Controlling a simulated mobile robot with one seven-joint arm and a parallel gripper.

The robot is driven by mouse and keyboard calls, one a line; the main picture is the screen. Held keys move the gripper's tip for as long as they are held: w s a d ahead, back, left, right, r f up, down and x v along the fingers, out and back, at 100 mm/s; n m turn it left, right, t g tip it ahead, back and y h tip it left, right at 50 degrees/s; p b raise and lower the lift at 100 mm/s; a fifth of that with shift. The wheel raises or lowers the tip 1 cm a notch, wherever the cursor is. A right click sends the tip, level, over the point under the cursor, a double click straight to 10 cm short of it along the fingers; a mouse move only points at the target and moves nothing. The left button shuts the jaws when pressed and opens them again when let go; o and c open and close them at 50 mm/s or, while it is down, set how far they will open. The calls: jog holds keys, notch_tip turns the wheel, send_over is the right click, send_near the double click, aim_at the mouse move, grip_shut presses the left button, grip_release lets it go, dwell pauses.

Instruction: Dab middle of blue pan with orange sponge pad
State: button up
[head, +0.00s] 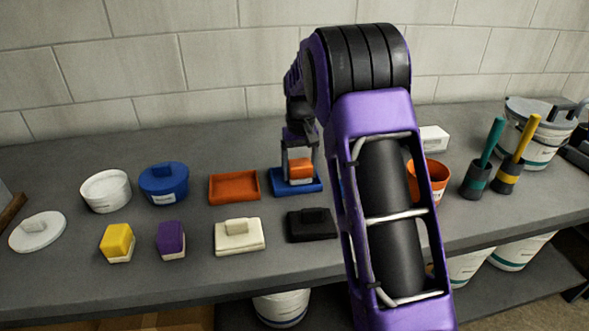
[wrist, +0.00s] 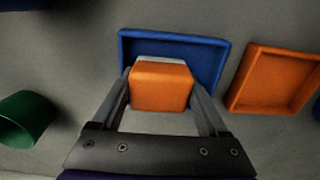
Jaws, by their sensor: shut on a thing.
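The orange sponge pad (head: 301,169) has an orange top and a pale underside. My gripper (head: 300,170) is shut on it, with one finger on each side, as the wrist view also shows the sponge pad (wrist: 161,86). The blue pan (head: 285,187) is a shallow rectangular tray; it also shows in the wrist view (wrist: 207,60). The pad is over the pan, and its pale underside is near the pan's inside. I cannot tell whether pad and pan touch.
An orange pan (head: 233,201) lies to the left of the blue pan. A black lidded block (head: 311,225), a cream one (head: 238,250), and purple (head: 171,240) and yellow (head: 117,243) pads stand in front. An orange pot (head: 436,176) stands to the right, partly behind my arm.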

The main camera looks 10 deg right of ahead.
jog(key=shift+d, duration=0.25)
jog(key=shift+a, duration=0.1)
jog(key=shift+a+f+p, duration=0.1)
jog(key=shift+a+p, duration=0.35)
jog(key=shift+a, duration=1.05)
jog(key=shift+d, duration=0.1)
jog(key=shift+d+f+p, duration=0.1)
jog(key=shift+d+p, duration=0.2)
jog(key=shift+d, duration=1.2)
jog(key=shift+a+p, duration=0.5)
jog(key=shift+a, duration=1.15)
jog(key=shift+d, duration=0.15)
jog(key=shift+d, duration=0.7)
